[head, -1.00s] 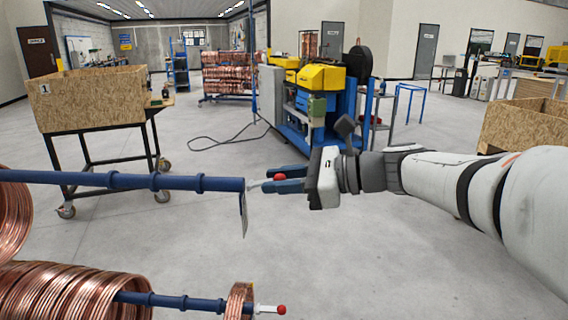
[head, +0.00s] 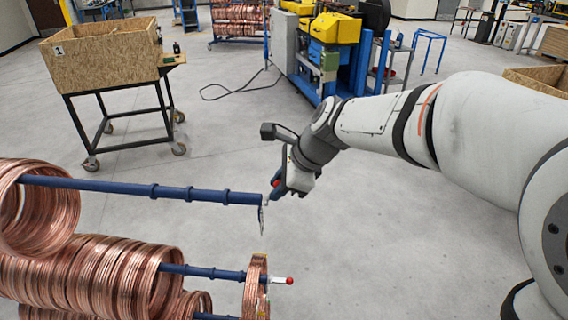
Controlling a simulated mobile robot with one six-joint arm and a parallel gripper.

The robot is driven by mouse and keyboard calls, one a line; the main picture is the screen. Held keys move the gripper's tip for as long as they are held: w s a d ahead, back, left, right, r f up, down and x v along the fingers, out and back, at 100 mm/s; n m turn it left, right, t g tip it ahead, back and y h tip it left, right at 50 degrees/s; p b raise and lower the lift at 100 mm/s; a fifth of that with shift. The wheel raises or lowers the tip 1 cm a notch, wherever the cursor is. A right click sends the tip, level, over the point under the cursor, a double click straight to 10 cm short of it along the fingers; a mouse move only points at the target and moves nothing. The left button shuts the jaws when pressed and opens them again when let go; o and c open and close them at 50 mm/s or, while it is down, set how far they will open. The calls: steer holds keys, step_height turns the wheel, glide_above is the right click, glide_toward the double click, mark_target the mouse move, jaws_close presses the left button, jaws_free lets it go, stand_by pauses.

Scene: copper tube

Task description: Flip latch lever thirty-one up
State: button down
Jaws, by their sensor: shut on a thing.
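The upper blue bar (head: 180,192) runs out from the copper coils and ends in mid-picture. At its end is a small latch lever (head: 268,199) with a red knob, and a thin metal plate hangs below the tip. My gripper (head: 277,187) is shut on the latch lever at its red knob, coming in from the upper right. The lever looks tilted upward from the bar's end, but the fingers hide much of it and its exact angle is unclear.
A lower blue bar (head: 210,272) holds coils and ends in another lever with a red knob (head: 289,281). Copper coils (head: 110,272) fill the lower left. A wooden crate (head: 105,60) on a wheeled stand is behind. The floor ahead is clear.

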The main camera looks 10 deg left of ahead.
steer(key=shift+a+r+h+p, duration=0.55)
steer(key=shift+a+h+p, duration=0.25)
steer(key=shift+h+p, duration=0.35)
steer(key=shift+s+a+f+n+t+h, duration=0.15)
steer(key=shift+a+t+h, duration=0.15)
steer(key=shift+h, duration=0.6)
steer(key=shift+a+r+n+t+h, duration=0.1)
steer(key=shift+a+n+t+h, duration=0.2)
steer(key=shift+h, duration=0.55)
steer(key=shift+f, duration=0.1)
steer(key=c, duration=1.3)
jaws_free()
steer(key=shift+a, duration=0.1)
steer(key=b+v, duration=0.2)
steer(key=v, duration=0.5)
steer(key=shift+r, duration=0.4)
